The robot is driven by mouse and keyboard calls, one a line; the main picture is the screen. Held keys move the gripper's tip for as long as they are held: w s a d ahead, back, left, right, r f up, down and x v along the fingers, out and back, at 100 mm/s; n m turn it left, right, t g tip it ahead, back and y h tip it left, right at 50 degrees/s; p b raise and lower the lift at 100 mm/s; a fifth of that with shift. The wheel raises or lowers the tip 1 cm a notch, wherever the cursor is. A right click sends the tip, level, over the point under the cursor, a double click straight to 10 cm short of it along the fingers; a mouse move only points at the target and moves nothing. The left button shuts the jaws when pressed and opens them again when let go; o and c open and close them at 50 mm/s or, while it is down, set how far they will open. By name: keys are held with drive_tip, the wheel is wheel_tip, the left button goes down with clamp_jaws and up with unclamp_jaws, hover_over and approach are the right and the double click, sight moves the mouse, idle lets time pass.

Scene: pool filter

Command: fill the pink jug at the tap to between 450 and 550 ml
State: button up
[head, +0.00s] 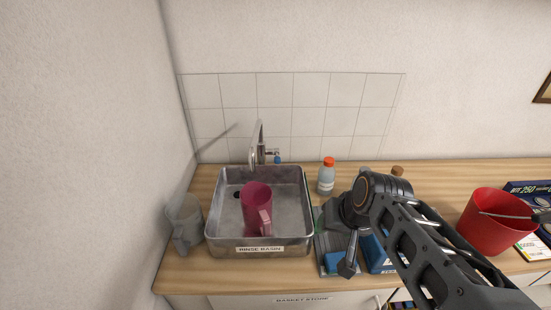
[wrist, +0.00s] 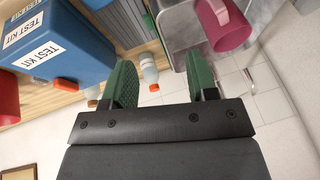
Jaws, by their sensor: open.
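The pink jug (head: 257,205) stands upright inside the metal rinse basin (head: 302,215), with its handle toward the front right. Its water level cannot be made out. The tap (head: 256,145) rises behind the basin, its spout above the basin's back part, behind the jug. No stream of water shows. In the wrist view, my gripper (wrist: 160,65) is open and empty, its green-padded fingers apart. The pink jug (wrist: 232,28) shows at the upper right there, apart from the fingers. In the head view, my arm's end is right of the basin.
A grey translucent jug (head: 184,222) stands left of the basin by the wall. A bottle with an orange cap (head: 327,177) stands right of the tap. Blue test kit boxes (wrist: 60,40) lie near my gripper. A red bucket (head: 490,222) is at the right.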

drive_tip(key=w+a+f+m+t+y+b, duration=0.1)
drive_tip(key=w+a+f+m+y+b, duration=0.15)
drive_tip(key=w, duration=0.55)
drive_tip(key=w+a+f+m+y+b, duration=0.1)
drive_tip(key=w+a+m+y+b, duration=0.2)
drive_tip(key=w, duration=0.4)
drive_tip(key=m+t+y+b, duration=0.3)
drive_tip(key=m+t+y, duration=0.1)
drive_tip(key=m+t, duration=0.1)
approach(280, 161)
drive_tip(key=shift+h, duration=0.25)
drive_tip(key=p+x, duration=0.3)
drive_tip(key=x, duration=0.7)
drive_tip(key=shift+w+a, duration=0.15)
drive_tip(key=shift+w, duration=0.1)
drive_tip(key=shift+w+a+f+p, duration=0.2)
drive_tip(key=shift+w+a+p, duration=0.15)
drive_tip(key=shift+a, duration=0.05)
clamp_jaws()
